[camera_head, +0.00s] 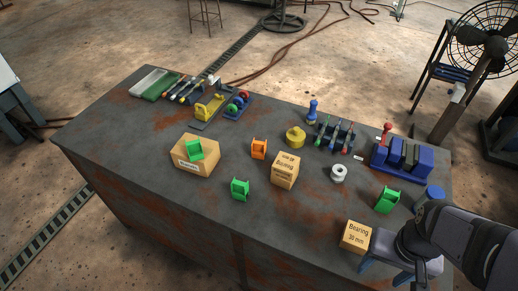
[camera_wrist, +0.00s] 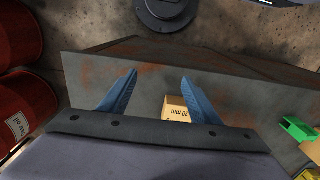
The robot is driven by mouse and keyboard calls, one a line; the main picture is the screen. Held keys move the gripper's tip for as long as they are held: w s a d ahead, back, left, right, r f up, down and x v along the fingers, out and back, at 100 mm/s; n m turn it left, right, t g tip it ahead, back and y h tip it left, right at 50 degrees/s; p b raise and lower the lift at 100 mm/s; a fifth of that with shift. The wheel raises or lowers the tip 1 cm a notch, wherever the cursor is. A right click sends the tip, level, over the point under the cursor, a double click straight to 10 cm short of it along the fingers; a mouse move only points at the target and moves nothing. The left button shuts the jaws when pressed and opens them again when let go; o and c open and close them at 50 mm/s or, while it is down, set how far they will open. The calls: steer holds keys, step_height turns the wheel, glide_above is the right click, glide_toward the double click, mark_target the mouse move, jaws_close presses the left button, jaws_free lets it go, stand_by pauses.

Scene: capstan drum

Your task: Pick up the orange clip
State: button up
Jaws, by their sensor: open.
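The orange clip (camera_head: 259,149) stands on the grey workbench (camera_head: 240,215) near its middle, just left of a cardboard bearing box (camera_head: 285,170). It does not show in the wrist view. My gripper (camera_head: 388,278) is at the bench's front right, well to the right of the clip. In the wrist view my gripper (camera_wrist: 152,92) has its two blue fingers apart with nothing held between them. A second bearing box (camera_wrist: 178,109) shows past the fingers, and this box (camera_head: 356,236) is beside my gripper in the head view.
Green clips stand at the front (camera_head: 240,188), at the right (camera_head: 387,199) and in an open carton (camera_head: 195,158). Bare bench lies in front.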

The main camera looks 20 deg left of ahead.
step_height(320, 180, up, 5)
steer(key=w+a+n+t+y, duration=0.1)
steer(key=w+a+t, duration=0.1)
steer(key=w+a, duration=0.5)
steer(key=w+a+n+t+y, duration=0.1)
steer(key=w+a+t+y, duration=0.1)
steer(key=w+a, duration=0.5)
steer(key=w+a+r+n+t+y, duration=0.1)
steer(key=w+a+t, duration=0.3)
steer(key=a, duration=1.2)
steer(key=shift+w+y+b, duration=0.4)
steer(key=shift+w+y, duration=0.1)
steer(key=shift+w, duration=1.2)
steer(key=s+a+f+t+h, duration=0.2)
steer(key=a+t, duration=0.3)
steer(key=a, duration=0.7)
glide_toward(258, 147)
steer(key=shift+w+d+r+m, duration=0.2)
steer(key=shift+w+r+m, duration=0.1)
steer(key=shift+w+r, duration=0.1)
steer(key=shift+f, duration=0.55)
steer(key=shift+a+p+x, duration=0.1)
steer(key=shift+p+x, duration=0.45)
steer(key=shift+x, duration=1.3)
steer(key=shift+a+p+x, duration=0.15)
steer(key=shift+p+x, duration=0.35)
steer(key=shift+x, duration=1.3)
